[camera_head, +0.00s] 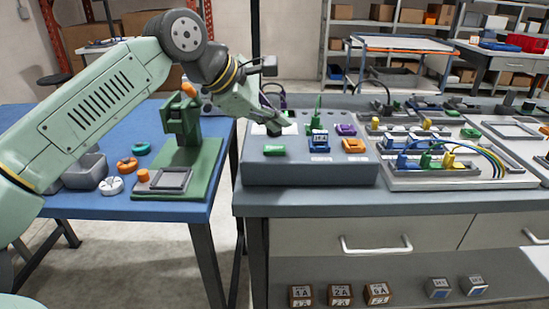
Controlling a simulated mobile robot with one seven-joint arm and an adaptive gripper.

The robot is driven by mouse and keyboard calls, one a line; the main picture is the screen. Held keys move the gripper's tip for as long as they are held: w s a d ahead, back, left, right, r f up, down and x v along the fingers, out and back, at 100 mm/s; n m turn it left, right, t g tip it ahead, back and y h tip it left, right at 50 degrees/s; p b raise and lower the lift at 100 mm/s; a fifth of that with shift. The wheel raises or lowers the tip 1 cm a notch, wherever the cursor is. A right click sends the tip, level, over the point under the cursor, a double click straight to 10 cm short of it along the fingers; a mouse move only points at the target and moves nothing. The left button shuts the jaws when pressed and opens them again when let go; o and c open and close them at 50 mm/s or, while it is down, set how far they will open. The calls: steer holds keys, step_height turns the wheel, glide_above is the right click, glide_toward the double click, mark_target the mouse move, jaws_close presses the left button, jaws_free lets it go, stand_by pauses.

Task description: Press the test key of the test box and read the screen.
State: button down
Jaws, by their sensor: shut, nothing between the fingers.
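A grey box (310,173) with a sloped top stands at the left end of the grey counter and looks like the test box. On its top are a green piece (274,150), a blue piece with a small pale label (319,142), an orange piece (355,146) and a purple piece (346,130). I cannot tell which is the test key. My gripper (275,129) is shut and empty, pointing down over the box's back left, in front of a pale patch. I cannot tell whether it touches. No readable screen shows; my gripper hides part of the box top.
Right of the box is a board (450,170) with coloured connectors and curved wires. A blue table (70,205) at left carries a green press stand (185,150), rings and a grey bin. Small labelled blocks (340,294) sit on the shelf below the counter's drawers.

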mark_target(276, 149)
steer(key=shift+f+b, duration=0.5)
steer(key=shift+f, duration=0.7)
stand_by(0.5)
steer(key=shift+f+b, duration=0.35)
steer(key=shift+f, duration=0.05)
steer(key=shift+f+b, duration=0.45)
steer(key=shift+f, duration=0.05)
stand_by(0.5)
stand_by(0.3)
steer(key=shift+r+p, duration=0.65)
steer(key=shift+r, duration=0.25)
steer(key=shift+r, duration=0.15)
step_height(276, 149, up, 5)
steer(key=p, duration=0.3)
steer(key=shift+p, duration=0.35)
